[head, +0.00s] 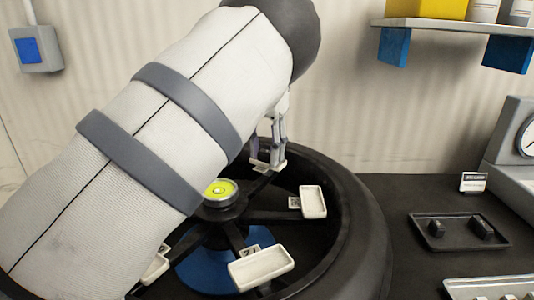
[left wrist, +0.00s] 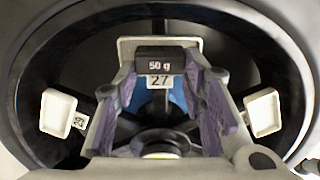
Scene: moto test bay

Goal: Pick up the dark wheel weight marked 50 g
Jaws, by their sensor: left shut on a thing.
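The dark wheel weight marked 50 g (left wrist: 168,62) is between the purple-padded fingertips of my left gripper (left wrist: 167,72) in the left wrist view. The gripper is shut on it. A cream tray (left wrist: 126,46) and a label with 27 (left wrist: 160,81) lie behind it; I cannot tell whether the weight still touches the tray. In the head view my left gripper (head: 268,152) points down at the far side of the black wheel (head: 372,230), and the weight cannot be made out there. My right gripper is not in view.
Cream trays sit on the wheel's spokes, one at right (head: 313,201) and one in front (head: 261,268). A round green level (head: 220,188) is at the hub. A dark tray (head: 460,243) with two dark pieces lies at right, beside a dial device (head: 515,150). A shelf (head: 455,26) hangs above.

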